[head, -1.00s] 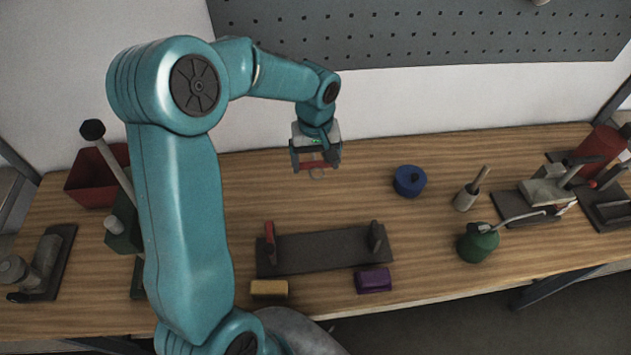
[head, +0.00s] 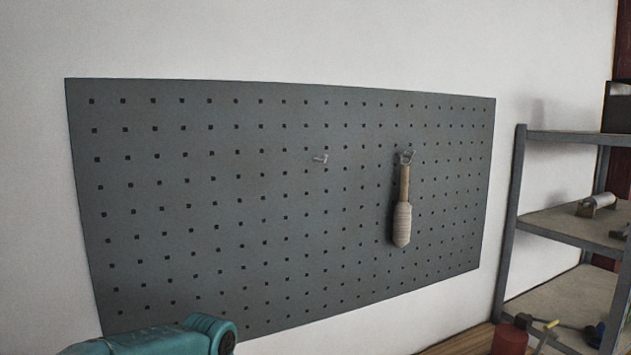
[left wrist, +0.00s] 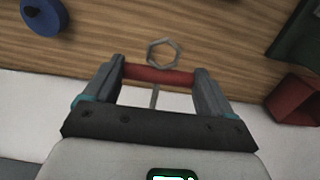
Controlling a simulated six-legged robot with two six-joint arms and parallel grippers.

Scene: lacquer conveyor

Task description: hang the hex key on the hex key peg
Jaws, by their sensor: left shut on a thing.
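The hex key (left wrist: 150,76) shows in the left wrist view, with a red grip, a grey hexagonal ring on one side and a thin grey shaft on the other. My left gripper (left wrist: 160,75) is shut on its red grip, with one finger at each end. In the head view, a bare metal peg (head: 319,159) sticks out of the grey pegboard (head: 260,215), near its upper middle. The head view shows part of my left arm at the bottom left, but not its gripper or the hex key. My right gripper is not in view.
A pale-handled tool (head: 402,222) hangs on a hook right of the bare peg. A metal shelf rack (head: 512,220) stands right of the board. The left wrist view shows the wooden bench (left wrist: 110,40), a blue round object (left wrist: 42,15) and a red bin (left wrist: 295,98).

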